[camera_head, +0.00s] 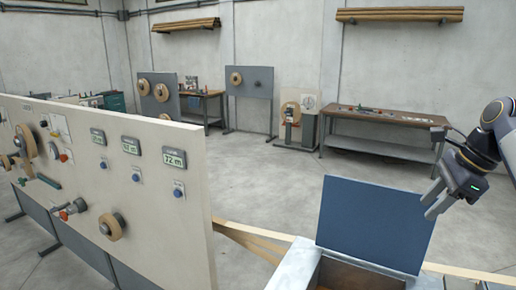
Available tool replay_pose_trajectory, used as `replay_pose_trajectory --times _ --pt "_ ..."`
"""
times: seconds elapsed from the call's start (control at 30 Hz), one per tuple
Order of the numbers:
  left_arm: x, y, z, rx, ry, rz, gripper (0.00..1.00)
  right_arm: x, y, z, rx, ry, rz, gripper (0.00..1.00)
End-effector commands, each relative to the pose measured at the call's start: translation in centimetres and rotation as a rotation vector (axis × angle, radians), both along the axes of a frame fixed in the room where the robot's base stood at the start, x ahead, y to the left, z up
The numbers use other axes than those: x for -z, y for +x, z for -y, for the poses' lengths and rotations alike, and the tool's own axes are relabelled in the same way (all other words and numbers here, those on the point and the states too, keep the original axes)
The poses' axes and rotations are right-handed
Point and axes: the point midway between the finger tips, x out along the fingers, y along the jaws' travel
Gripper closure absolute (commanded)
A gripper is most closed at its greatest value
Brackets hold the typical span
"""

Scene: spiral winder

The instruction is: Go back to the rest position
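My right gripper (431,204) comes in from the right edge of the head view. My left gripper is not in view.
A cream winder panel (170,227) with spools, knobs and displays fills the left. A blue panel (376,222) stands upright behind an open box (294,268) at the bottom. A workbench (385,120) stands farther back. The grey floor (265,180) between is clear.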

Motion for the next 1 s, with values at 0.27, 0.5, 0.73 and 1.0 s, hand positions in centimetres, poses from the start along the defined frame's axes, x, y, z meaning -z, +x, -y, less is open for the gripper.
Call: replay_pose_trajectory --times 0.27,0.5,0.73,1.0 --pt "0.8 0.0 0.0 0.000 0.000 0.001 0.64 1.4 -3.0 -2.5 -0.236 -0.067 0.115 0.66" --pt "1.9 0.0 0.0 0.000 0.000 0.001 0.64 5.4 -8.3 -6.9 -0.598 -0.192 0.294 0.66" --pt "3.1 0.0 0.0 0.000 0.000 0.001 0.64 13.9 -16.1 -13.0 -1.078 -0.394 0.517 0.66" --pt "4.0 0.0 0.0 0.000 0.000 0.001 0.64 23.2 -22.6 -18.0 -1.479 -0.594 0.687 0.66"
